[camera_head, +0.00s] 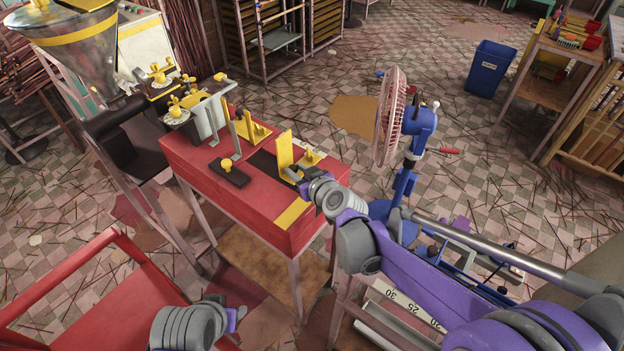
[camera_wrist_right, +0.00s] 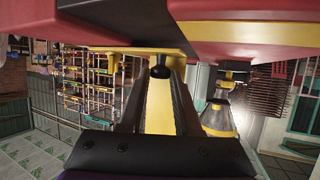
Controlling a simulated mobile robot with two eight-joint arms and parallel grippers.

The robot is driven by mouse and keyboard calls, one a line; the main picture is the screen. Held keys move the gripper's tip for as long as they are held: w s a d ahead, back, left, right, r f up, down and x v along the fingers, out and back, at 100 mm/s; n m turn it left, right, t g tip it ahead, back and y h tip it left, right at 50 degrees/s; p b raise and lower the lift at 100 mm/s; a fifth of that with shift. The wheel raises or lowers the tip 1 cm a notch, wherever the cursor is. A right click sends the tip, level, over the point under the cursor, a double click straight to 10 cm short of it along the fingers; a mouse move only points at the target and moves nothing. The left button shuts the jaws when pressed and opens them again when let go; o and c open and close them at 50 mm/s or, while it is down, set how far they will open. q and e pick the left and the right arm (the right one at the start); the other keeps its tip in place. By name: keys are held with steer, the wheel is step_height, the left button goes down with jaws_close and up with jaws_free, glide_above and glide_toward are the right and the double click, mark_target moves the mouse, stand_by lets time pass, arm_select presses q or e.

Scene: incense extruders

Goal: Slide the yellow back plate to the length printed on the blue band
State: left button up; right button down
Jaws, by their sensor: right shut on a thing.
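The yellow back plate (camera_head: 285,151) stands upright on the red table, over a dark slot in its top. My right gripper (camera_head: 297,174) is at the plate's near right side, low on it, and is shut on it. In the right wrist view the dark fingers of my right gripper (camera_wrist_right: 160,78) flank a black knob (camera_wrist_right: 160,71), with yellow (camera_wrist_right: 159,108) between them. The exact contact is hard to see. My left wrist (camera_head: 190,325) is low in the head view, and its fingers cannot be made out. I cannot make out a blue band with a printed length.
The red table (camera_head: 240,200) also carries a black plate with a yellow knob (camera_head: 229,171), a yellow bracket (camera_head: 250,128) and a grey upright piece (camera_head: 209,117). A blue fan (camera_head: 418,128) stands to the right. A white numbered scale (camera_head: 405,303) lies under my right arm.

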mark_target(285, 164)
steer(key=w+a, duration=0.2)
steer(key=shift+a, duration=0.4)
steer(key=c, duration=0.6)
jaws_free()
steer(key=shift+s+d, duration=0.1)
steer(key=p+v, duration=0.1)
steer(key=v, duration=0.9)
steer(key=shift+s+d+r, duration=0.1)
steer(key=shift+s+r, duration=0.05)
steer(key=shift+s, duration=0.15)
